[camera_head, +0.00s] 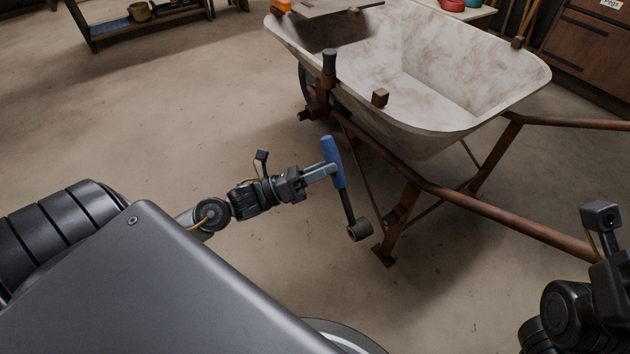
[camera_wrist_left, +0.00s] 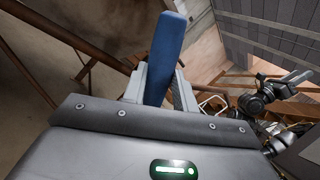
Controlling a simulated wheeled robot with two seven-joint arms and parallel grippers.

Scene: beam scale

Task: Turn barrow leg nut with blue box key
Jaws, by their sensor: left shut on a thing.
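My left gripper (camera_head: 326,170) is shut on the blue handle of the box key (camera_head: 333,152). The key hangs down from it, with a dark shaft and a dark round socket at the lower end. In the left wrist view the blue handle (camera_wrist_left: 164,58) stands between the two fingers (camera_wrist_left: 160,88). The wheelbarrow (camera_head: 400,75) has a pale, stained tray on a rusty frame. Its near leg (camera_head: 400,215) stands just right of the socket, which looks apart from it.
A rusty handle bar (camera_head: 480,212) runs to the right above the leg. A dark-gripped tool (camera_head: 329,68) and a small brown block (camera_head: 380,97) are at the barrow's near rim. A low shelf (camera_head: 140,25) stands far back left. The floor at left is clear.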

